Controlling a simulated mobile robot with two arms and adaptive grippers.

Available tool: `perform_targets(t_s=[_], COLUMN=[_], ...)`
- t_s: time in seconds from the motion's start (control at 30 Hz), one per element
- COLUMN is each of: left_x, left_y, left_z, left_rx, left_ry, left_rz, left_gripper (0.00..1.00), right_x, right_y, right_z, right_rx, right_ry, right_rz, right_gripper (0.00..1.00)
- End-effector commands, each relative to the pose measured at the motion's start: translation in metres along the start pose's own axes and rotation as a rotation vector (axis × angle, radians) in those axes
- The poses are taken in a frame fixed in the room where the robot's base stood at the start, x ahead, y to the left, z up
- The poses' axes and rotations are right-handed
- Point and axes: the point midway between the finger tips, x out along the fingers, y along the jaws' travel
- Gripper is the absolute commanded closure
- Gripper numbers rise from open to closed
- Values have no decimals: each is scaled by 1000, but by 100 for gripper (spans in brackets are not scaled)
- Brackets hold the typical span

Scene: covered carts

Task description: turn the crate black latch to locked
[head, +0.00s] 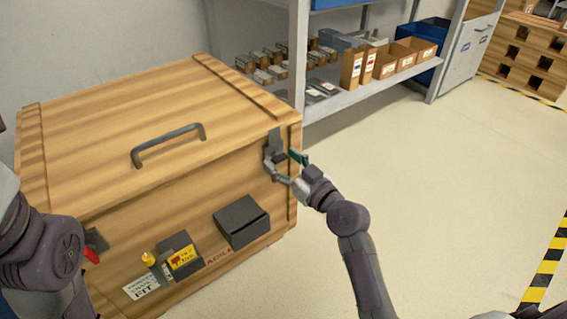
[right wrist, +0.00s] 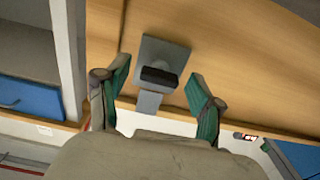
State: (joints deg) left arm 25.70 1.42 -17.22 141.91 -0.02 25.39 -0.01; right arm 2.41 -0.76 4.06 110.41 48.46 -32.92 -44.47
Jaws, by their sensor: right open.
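The wooden crate (head: 110,118) stands at the left with its lid closed and a grey handle (head: 168,143) on top. The black latch, a grey plate with a black knob, is near the crate's upper right corner; its plate (head: 275,138) is partly hidden by my gripper. In the right wrist view the black knob (right wrist: 158,77) lies crosswise on the plate (right wrist: 165,52), between the fingers. My right gripper (head: 283,161) is open around the latch, its green-padded fingers on either side of the knob with gaps. My left arm shows at the left edge; its gripper is out of view.
The crate's front carries a dark box (head: 241,222), a dark unit with a yellow label (head: 182,254), and a red part (head: 95,243) beside my left arm. A shelf (head: 350,97) with cartons stands behind. The floor at the right is clear.

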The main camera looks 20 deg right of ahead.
Motion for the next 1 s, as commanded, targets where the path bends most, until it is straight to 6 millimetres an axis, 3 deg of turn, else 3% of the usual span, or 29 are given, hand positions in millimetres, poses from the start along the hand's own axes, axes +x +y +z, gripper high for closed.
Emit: perform_targets(t_s=[0.2,0.57,1.0], left_x=[1,1,2], left_y=[0,0,-3], left_z=[0,-1,5], left_rx=[0,-1,-3], left_ry=[3,3,-15], left_rz=[1,-1,-13], left_gripper=[100,100,100], right_x=[0,0,0], right_y=[0,0,0], right_z=[0,0,-3], right_rx=[0,0,105], right_ry=[0,0,-1], right_rz=[0,1,0], right_gripper=[35,93,93])
